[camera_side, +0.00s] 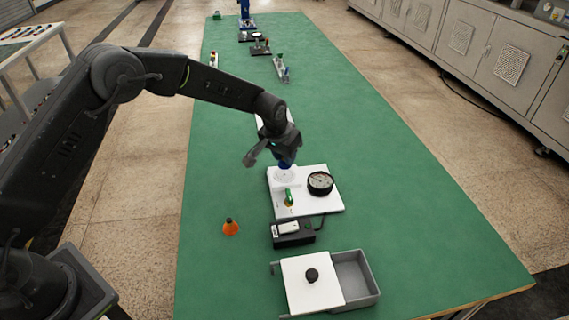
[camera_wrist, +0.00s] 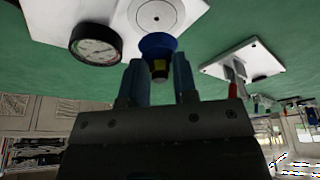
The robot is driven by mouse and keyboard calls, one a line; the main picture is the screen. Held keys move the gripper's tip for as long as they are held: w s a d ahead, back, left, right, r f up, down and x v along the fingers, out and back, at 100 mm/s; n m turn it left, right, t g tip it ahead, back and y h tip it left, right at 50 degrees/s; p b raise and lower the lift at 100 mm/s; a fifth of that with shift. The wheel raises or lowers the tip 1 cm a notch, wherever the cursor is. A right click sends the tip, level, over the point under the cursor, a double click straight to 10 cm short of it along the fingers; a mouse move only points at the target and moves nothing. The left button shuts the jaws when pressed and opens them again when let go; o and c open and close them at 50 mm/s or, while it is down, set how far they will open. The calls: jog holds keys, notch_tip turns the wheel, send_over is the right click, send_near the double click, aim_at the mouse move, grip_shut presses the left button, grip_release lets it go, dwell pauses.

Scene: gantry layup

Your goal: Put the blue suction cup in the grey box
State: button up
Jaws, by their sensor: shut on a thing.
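The blue suction cup (camera_wrist: 157,43) is between the two fingers of my gripper (camera_wrist: 156,68) in the wrist view, with a dark and yellow stem. In the side view my gripper (camera_side: 285,156) is low over the white board (camera_side: 318,203), and a bit of the blue cup (camera_side: 286,164) shows below it. A pale round spot (camera_side: 283,175) lies under the cup; I cannot tell whether the cup touches it. The grey box (camera_side: 366,291) stands at the front of the table. A white lid (camera_side: 305,295) with a black knob covers its left part; the right part is open.
A round black gauge (camera_side: 320,183) and a green-topped part (camera_side: 288,197) sit on the white board. A black device (camera_side: 293,233) lies between board and box. An orange cone (camera_side: 231,227) stands left. The green table (camera_side: 420,225) is clear on the right.

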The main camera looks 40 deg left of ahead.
aim_at(283, 159)
jog(key=shift+f, duration=1.7)
jog(key=shift+f, duration=0.1)
jog(key=o, duration=0.9)
jog(key=shift+f, duration=0.1)
jog(key=v, duration=1.4)
jog(key=s+a+r, duration=0.2)
jog(key=s+r, duration=0.2)
jog(key=s, duration=0.4)
jog(key=s+a+r+t, duration=0.1)
jog(key=s+a+r, duration=0.1)
jog(key=s+r, duration=0.3)
jog(key=s+a+r, duration=0.1)
jog(key=s+r, duration=0.4)
jog(key=s, duration=0.7)
jog(key=shift+a+r+t, duration=0.25)
jog(key=shift+a+t, duration=0.15)
jog(key=s, duration=0.3)
jog(key=s+f, duration=0.1)
jog(key=s, duration=0.1)
jog(key=s+f, duration=0.1)
jog(key=s, duration=0.2)
jog(key=shift+s+a+f, duration=0.2)
jog(key=shift+s+a, duration=0.1)
jog(key=shift+a, duration=0.05)
jog(key=shift+c, duration=0.5)
